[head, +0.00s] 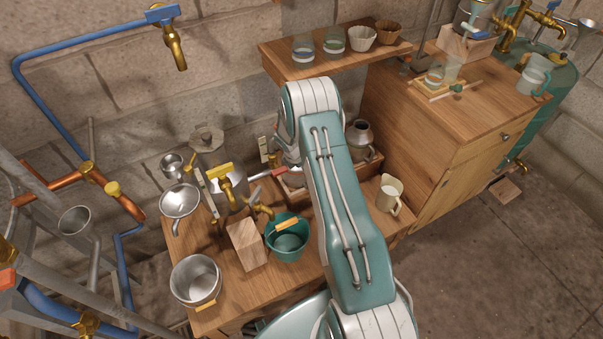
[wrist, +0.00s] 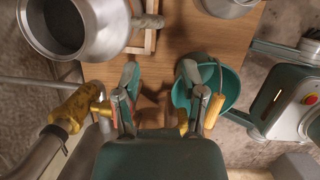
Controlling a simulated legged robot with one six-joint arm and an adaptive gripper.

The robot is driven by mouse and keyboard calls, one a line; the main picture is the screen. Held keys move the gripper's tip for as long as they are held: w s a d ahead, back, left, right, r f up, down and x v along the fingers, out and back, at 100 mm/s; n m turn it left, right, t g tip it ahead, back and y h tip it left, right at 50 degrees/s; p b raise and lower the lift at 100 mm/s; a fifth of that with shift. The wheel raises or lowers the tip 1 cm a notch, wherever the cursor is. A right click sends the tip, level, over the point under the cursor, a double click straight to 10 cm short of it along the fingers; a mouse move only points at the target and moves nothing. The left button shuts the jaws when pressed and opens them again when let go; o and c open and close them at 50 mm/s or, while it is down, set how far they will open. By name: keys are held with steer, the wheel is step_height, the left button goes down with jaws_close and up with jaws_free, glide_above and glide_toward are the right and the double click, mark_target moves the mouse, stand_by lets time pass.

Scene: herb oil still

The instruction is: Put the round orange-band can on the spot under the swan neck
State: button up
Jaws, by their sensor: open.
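My gripper (wrist: 159,78) is open and empty in the wrist view, its two fingers apart above the wooden bench. In the head view my own arm hides most of it. I cannot make out a round can with an orange band in either view. A grey metal can (head: 360,135) with a narrow neck stands behind my arm, and no band shows on it. I cannot tell which pipe is the swan neck, and the spot under it is not clearly visible. A brass tap fitting (wrist: 75,108) shows left of my gripper in the wrist view.
A teal bucket (head: 288,243) stands beside a wooden block (head: 245,243); the bucket also shows right of my gripper in the wrist view (wrist: 228,82). A large metal vessel (wrist: 98,22) is close at upper left.

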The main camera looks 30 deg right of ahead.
steer(key=s+a+r+m+t, duration=0.1)
steer(key=s+a+r+m, duration=0.15)
steer(key=r, duration=0.85)
steer(key=s+a+r+m, duration=0.2)
steer(key=a+r+m, duration=0.15)
steer(key=r, duration=0.65)
steer(key=s+a+r+m+t, duration=0.1)
steer(key=s+a+r+m, duration=0.15)
steer(key=r, duration=0.85)
steer(key=s+a+r+m+t+y, duration=0.15)
steer(key=s+a+r+m, duration=0.4)
steer(key=s+r, duration=0.55)
steer(key=s+a+m+y, duration=0.1)
steer(key=s+a+m, duration=0.1)
steer(key=s, duration=0.5)
steer(key=s+a+r+m+t, duration=0.1)
steer(key=s+a+m, duration=0.1)
steer(key=s, duration=0.5)
steer(key=shift+s+a+m+y, duration=0.2)
steer(key=shift+m+y, duration=0.15)
steer(key=shift+m, duration=0.45)
steer(key=shift+r, duration=0.1)
